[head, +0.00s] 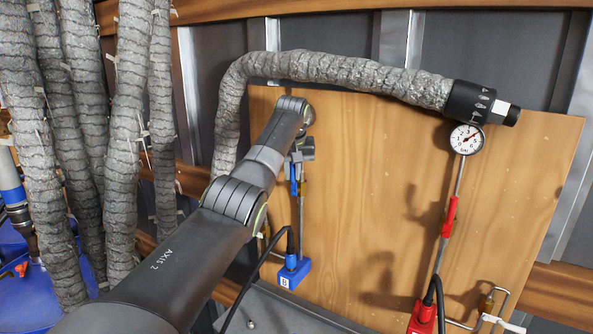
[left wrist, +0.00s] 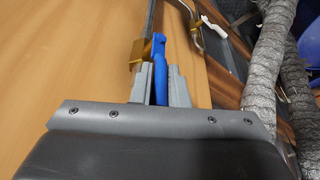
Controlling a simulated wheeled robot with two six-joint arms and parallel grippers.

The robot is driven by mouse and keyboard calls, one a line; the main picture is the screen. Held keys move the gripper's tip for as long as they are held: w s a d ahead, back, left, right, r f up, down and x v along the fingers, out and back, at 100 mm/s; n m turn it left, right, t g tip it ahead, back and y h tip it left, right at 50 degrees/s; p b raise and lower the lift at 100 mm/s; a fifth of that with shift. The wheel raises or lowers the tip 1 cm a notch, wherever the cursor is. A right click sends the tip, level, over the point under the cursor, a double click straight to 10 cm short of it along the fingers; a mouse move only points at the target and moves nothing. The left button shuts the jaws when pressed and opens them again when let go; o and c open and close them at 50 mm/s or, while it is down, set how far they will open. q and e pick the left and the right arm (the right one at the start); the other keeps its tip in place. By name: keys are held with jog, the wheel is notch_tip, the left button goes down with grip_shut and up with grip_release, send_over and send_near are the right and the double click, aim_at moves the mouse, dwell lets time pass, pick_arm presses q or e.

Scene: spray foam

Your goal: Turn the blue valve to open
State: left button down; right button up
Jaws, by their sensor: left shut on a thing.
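The blue valve handle (head: 294,178) shows in the head view as a narrow upright strip beside a thin metal pipe on the wooden board. In the left wrist view the blue valve handle (left wrist: 160,82) lies between the two grey fingers, and its blue end beside the brass fitting (left wrist: 139,49) sticks out past them. My left gripper (head: 298,156) is shut on this handle; my own arm hides part of the gripper in the head view. The fingers also show in the left wrist view (left wrist: 161,86). My right gripper is in neither view.
A blue block marked B (head: 291,274) with a black cable sits below the valve. A red valve handle (head: 449,217), a gauge (head: 466,139) and a red block (head: 422,317) are at right. A grey wrapped hose (head: 340,70) arches above; several more hang at left.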

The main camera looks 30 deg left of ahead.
pick_arm(q)
jog(key=c, duration=1.4)
grip_release()
jog(key=shift+a+f, duration=0.1)
jog(key=shift+a, duration=0.05)
jog(key=shift+c, duration=0.2)
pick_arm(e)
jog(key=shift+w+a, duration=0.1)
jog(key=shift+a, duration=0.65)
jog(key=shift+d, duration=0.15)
pick_arm(q)
jog(key=shift+s+r, duration=0.1)
jog(key=shift+r, duration=0.3)
jog(key=v, duration=1.6)
jog(key=shift+s+r, duration=0.15)
jog(key=shift+r, duration=0.15)
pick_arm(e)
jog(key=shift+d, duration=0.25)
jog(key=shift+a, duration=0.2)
